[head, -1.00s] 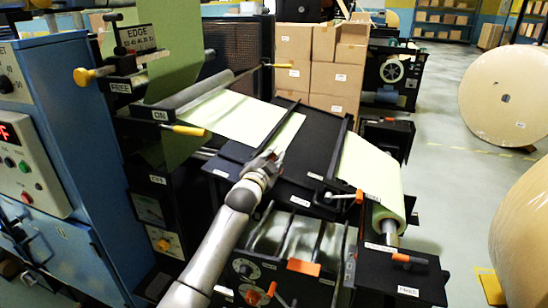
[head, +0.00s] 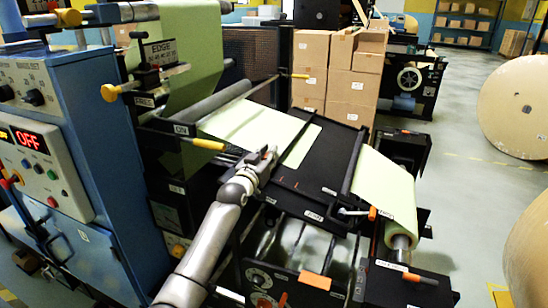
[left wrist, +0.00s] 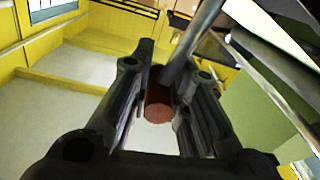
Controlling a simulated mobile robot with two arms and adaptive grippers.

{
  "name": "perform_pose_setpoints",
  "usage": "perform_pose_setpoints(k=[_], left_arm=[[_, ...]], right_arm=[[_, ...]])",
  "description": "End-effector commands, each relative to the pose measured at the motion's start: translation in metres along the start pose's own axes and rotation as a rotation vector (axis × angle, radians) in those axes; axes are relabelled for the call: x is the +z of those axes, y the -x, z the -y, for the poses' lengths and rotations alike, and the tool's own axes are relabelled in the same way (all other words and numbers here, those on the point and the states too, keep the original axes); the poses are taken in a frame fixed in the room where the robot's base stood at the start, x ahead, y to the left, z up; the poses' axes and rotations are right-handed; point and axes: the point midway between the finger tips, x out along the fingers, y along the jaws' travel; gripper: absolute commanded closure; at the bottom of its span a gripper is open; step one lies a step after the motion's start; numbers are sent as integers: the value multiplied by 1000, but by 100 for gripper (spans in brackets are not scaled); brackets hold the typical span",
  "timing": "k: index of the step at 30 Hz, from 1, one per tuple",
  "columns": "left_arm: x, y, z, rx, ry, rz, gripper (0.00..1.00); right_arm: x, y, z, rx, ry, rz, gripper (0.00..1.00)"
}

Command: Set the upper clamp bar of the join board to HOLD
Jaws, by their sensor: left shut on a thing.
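The black join board (head: 312,182) lies tilted beside the machine with pale green paper across it. The dark upper clamp bar (head: 298,138) crosses the paper towards the board's near edge. My left gripper (head: 266,158) is at the near end of this bar. In the left wrist view my left gripper (left wrist: 158,100) is shut around a reddish-brown round handle (left wrist: 158,109), with a dark rod running up from it. In the head view my fingers hide the handle. Small white labels sit on the board's near edge, too small to read surely. My right gripper is not in view.
A lower lever with an orange tip (head: 373,213) sits at the board's right side, near a green paper roll (head: 380,190). The blue control cabinet (head: 75,130) shows OFF at left. A yellow-tipped lever (head: 208,144) is close to my left arm. Cardboard boxes (head: 340,65) stand behind.

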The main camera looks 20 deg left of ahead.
Motion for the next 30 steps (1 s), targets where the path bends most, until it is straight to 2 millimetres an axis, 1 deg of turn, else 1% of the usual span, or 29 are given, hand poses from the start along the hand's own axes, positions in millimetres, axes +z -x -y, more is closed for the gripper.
perform_pose_setpoints(k=[1,10,26,27,30], left_arm=[[8,0,0,4,37,17,100],[7,0,8,5,149,17,100],[5,0,11,4,172,16,100],[5,0,11,4,172,15,80],[4,0,12,3,169,13,68]], right_arm=[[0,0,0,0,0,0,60],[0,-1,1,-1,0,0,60],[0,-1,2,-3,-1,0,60],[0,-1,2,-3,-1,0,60],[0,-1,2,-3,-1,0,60]])
